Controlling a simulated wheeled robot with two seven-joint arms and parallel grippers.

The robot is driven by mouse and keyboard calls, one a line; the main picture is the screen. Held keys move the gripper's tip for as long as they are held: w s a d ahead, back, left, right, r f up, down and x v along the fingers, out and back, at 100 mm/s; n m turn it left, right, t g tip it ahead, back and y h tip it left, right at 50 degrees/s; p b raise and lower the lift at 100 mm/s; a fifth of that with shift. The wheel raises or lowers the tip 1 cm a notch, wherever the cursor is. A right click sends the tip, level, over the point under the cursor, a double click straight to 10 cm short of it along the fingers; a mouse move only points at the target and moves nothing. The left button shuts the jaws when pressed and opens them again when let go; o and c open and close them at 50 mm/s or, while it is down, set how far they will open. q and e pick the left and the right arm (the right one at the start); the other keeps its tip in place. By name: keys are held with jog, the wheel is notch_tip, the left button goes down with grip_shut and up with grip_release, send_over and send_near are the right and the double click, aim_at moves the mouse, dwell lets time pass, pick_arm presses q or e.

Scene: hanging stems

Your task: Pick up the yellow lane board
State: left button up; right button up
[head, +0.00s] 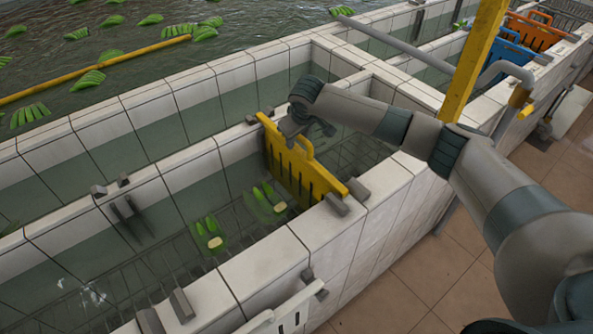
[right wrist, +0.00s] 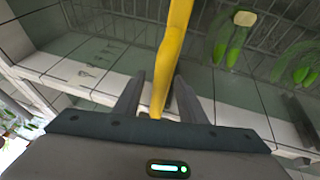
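The yellow lane board (head: 300,168) stands upright across the tiled water channel, its ends at the two channel walls. It has slots along its lower part and a raised handle on its upper edge. My right gripper (head: 308,128) is at this handle, coming from above and the right. In the right wrist view the yellow board (right wrist: 172,50) runs between the two fingers of my right gripper (right wrist: 160,76). The fingers are apart, with a gap visible on each side of the yellow part. My left gripper is not in view.
Dark grey brackets (head: 182,305) sit on the channel walls. A white board (head: 290,316) is at the near wall. A yellow post (head: 474,60) and grey rail (head: 435,58) stand right. Blue (head: 508,50) and orange (head: 535,32) boards are farther back.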

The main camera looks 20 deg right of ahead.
jog(key=shift+c, duration=0.2)
grip_shut()
jog(key=shift+r, duration=0.1)
jog(key=shift+r+b, duration=0.15)
jog(key=shift+b, duration=0.25)
notch_tip(320, 180, up, 28)
jog(key=b, duration=0.8)
jog(key=shift+r, duration=0.15)
